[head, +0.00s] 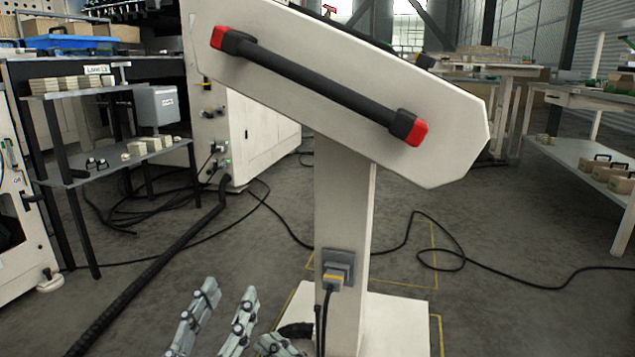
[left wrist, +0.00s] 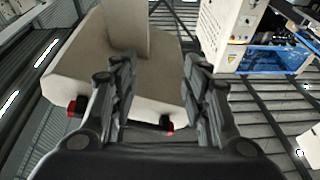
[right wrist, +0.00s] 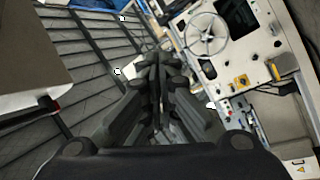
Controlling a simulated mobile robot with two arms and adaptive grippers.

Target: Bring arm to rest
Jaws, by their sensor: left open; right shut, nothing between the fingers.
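My left gripper (head: 229,291) shows at the bottom of the head view, its two grey fingers apart with floor visible between them. It is open and empty in the left wrist view (left wrist: 156,68). My right gripper (head: 277,346) is lower and only partly in the head view, by the foot of the white machine. In the right wrist view (right wrist: 157,62) its fingers are together with nothing held. Most of both arms is out of the head view.
A white slanted machine head with a black handle (head: 318,88) stands close ahead on a post (head: 342,215) and base plate (head: 395,318). Black cables (head: 440,255) lie on the floor. A dark shelf (head: 105,165) stands left, a bench (head: 590,165) right.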

